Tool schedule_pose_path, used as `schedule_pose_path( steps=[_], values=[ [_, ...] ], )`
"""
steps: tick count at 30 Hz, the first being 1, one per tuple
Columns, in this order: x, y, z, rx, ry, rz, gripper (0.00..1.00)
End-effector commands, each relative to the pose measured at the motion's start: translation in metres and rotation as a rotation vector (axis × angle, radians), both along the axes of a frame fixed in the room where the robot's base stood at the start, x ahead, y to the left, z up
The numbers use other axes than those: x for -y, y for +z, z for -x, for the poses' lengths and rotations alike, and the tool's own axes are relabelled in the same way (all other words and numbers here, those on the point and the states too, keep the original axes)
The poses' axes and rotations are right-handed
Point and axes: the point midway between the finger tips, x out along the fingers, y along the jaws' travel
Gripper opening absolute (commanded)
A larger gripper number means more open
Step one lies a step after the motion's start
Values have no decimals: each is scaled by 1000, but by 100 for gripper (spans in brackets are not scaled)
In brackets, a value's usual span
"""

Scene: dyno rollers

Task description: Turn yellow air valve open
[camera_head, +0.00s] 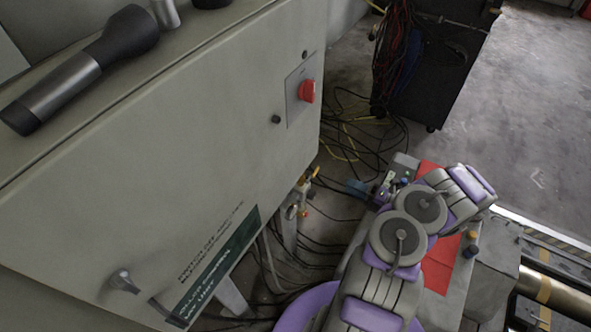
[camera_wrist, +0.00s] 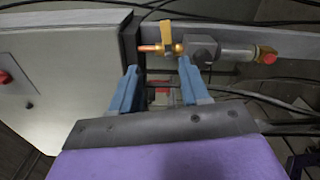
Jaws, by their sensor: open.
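The yellow air valve handle (camera_wrist: 167,36) shows in the wrist view as a small flat lever standing up from a brass fitting on a horizontal pipe. My gripper (camera_wrist: 158,70) is open, with its two blue fingers apart and nothing held between them. The handle appears just beyond the fingertips, roughly in line with the gap. The right fingertip looks close to the brass fitting; I cannot tell whether it touches. In the head view, a small yellow part (camera_head: 315,171) shows beside the cabinet's lower right corner, and my gripper's fingers are hard to make out.
A large grey cabinet (camera_head: 190,150) with a red knob (camera_head: 307,91) fills the left. Cables (camera_head: 345,130) lie on the floor beside it. A dark cart (camera_head: 430,70) stands at the back. A grey fitting (camera_wrist: 204,47) and a red-ended brass part (camera_wrist: 266,55) continue the pipe rightward.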

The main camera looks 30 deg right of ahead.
Motion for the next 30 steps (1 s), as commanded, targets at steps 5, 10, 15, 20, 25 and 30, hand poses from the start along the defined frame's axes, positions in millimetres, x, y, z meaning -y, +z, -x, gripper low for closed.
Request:
schedule_pose_path(
  steps=[5, 10, 15, 20, 25, 30],
  values=[
    [13, -10, 8, -16, -40, -28, 46],
    [4, -11, -10, -14, -36, -32, 46],
    [-13, -12, -38, -16, -35, -31, 46],
    [-31, -12, -66, -15, -34, -31, 46],
    [-50, -11, -95, -16, -32, -29, 46],
    [-63, -11, -119, -16, -35, -28, 46]
  ],
)
